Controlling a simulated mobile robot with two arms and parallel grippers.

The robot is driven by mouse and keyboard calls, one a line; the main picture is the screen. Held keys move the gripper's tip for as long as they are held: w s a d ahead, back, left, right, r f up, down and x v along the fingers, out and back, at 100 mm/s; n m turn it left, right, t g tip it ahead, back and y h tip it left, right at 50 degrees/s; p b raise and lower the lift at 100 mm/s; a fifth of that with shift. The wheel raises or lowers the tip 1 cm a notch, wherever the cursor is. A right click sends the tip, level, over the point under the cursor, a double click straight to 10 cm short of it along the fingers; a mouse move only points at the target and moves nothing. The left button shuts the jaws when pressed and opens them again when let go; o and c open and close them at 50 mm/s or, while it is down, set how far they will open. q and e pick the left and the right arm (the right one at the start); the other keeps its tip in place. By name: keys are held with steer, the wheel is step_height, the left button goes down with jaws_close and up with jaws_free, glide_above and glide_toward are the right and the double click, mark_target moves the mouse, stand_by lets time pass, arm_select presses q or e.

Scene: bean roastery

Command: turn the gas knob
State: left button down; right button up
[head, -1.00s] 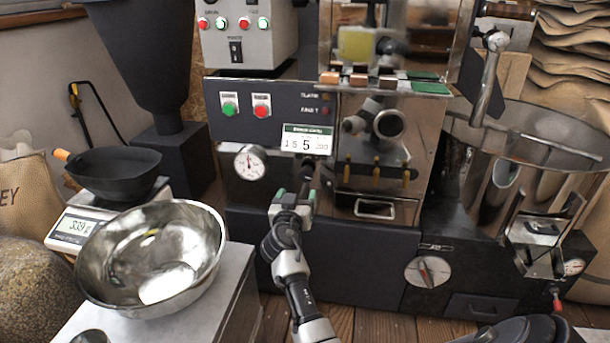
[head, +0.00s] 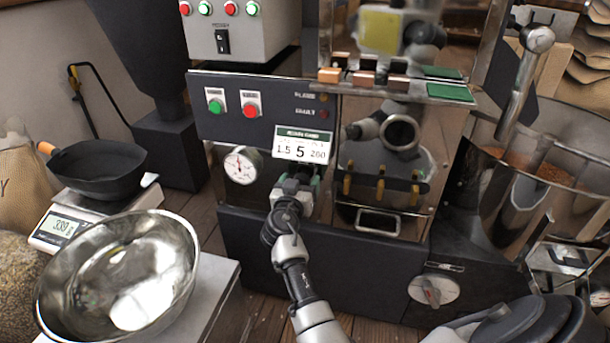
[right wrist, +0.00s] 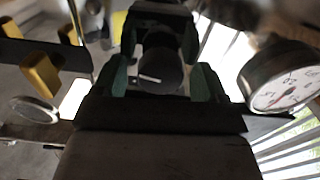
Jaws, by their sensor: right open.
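The gas knob appears to be the dark round knob (right wrist: 160,70) with a white mark in the right wrist view, between my green fingertips. In the head view it is mostly hidden behind my right gripper (head: 297,183), at the roaster's front panel just below the white recipe card (head: 303,145). My right gripper (right wrist: 160,82) is open, with one finger on each side of the knob. I cannot tell whether the fingers touch it. My left gripper is not in view.
A round pressure gauge (head: 241,165) sits close left of the gripper. Brass-yellow levers (head: 381,187) are to its right. A steel bowl (head: 122,275) and a scale (head: 60,228) stand at left.

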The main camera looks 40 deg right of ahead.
steer(key=c, duration=0.9)
